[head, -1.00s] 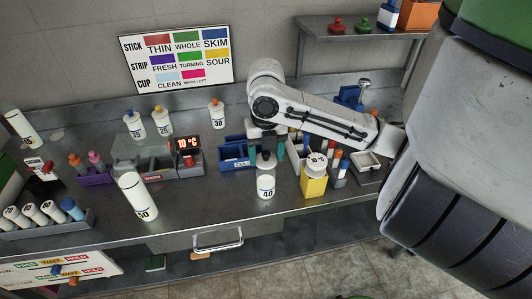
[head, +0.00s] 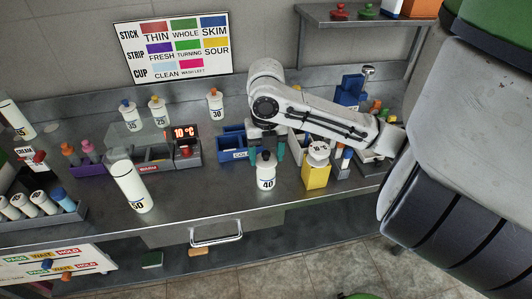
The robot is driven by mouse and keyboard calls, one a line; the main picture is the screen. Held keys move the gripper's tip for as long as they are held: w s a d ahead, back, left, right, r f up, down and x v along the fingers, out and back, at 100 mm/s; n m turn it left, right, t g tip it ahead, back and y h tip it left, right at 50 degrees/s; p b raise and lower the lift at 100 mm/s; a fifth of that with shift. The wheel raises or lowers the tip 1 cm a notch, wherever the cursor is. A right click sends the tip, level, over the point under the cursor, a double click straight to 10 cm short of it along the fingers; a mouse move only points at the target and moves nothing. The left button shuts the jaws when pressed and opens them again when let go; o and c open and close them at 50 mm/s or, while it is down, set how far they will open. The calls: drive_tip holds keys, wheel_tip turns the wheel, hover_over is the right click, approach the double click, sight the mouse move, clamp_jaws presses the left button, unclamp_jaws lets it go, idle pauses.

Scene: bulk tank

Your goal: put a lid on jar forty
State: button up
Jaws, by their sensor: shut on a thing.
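Jar forty (head: 266,178) is a white jar labelled 40, standing upright near the front of the steel counter. My gripper (head: 267,153) reaches down over it, with teal fingers to either side of the jar's top. It is shut on what looks like a dark grey lid (head: 264,157), at or just above the jar's mouth. I cannot tell whether the lid touches the jar or is seated. The fingers and the arm partly hide the area behind.
A blue bin (head: 231,144) stands behind to the left, and a yellow-sided container (head: 317,176) close on the right. Jar 50 (head: 131,187) leans to the left in the picture. Jar 30 (head: 215,103) stands farther back. Bare counter lies between jar 50 and jar forty.

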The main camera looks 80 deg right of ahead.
drive_tip(key=o, duration=1.1)
drive_tip(key=shift+r, duration=0.1)
wheel_tip(320, 180, up, 11)
drive_tip(key=shift+f+p, duration=0.15)
drive_tip(key=shift+p, duration=0.2)
